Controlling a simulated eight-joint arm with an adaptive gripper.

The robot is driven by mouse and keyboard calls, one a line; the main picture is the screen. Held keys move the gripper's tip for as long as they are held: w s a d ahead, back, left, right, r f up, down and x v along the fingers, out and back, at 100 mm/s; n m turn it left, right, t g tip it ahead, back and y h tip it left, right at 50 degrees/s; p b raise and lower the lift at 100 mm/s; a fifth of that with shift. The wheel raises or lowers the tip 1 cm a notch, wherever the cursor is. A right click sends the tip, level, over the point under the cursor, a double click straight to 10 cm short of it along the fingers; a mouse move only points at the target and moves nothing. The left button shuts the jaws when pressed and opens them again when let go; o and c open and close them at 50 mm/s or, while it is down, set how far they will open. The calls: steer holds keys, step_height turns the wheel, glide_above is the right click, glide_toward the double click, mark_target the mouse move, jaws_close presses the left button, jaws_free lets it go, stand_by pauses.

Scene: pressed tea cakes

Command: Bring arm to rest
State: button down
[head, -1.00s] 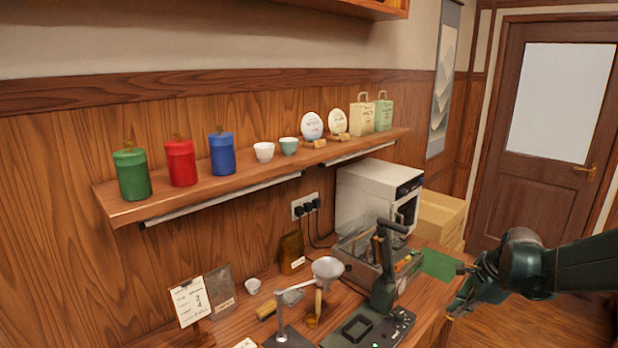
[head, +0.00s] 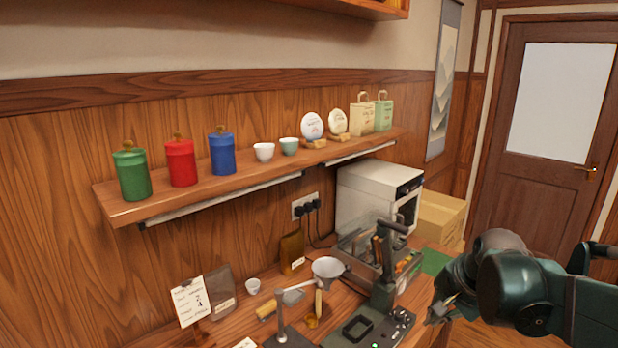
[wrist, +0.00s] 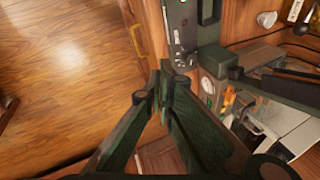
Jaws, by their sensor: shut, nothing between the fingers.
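My gripper (wrist: 161,88) is shut and empty in the wrist view, its two dark green fingers meeting at the tips. In the head view my gripper (head: 438,309) is at the right, by the right edge of the workbench (head: 240,333), apart from everything on it. My arm reaches in from the right edge of the picture. The green press machine (head: 383,300) stands to the left of the gripper. It also shows at the top of the wrist view (wrist: 182,30).
A white oven-like box (head: 368,195) and a cardboard box (head: 440,215) stand at the back. The wall shelf (head: 240,185) holds canisters, cups, tea cakes and paper bags. A funnel (head: 328,268) stands on the bench. Wooden floor (wrist: 60,70) lies clear beside the bench.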

steer(key=s+a+n+t, duration=0.1)
steer(key=s+a+n, duration=0.3)
steer(key=s+n, duration=0.2)
steer(key=s+a+r+n+t, duration=0.1)
steer(key=s+a+n, duration=0.4)
steer(key=s, duration=0.3)
steer(key=shift+s+a+r+n+h, duration=0.15)
steer(key=shift+s+n+h, duration=0.15)
steer(key=shift+s+n, duration=0.1)
steer(key=c, duration=3.1)
jaws_free()
steer(key=shift+c, duration=0.2)
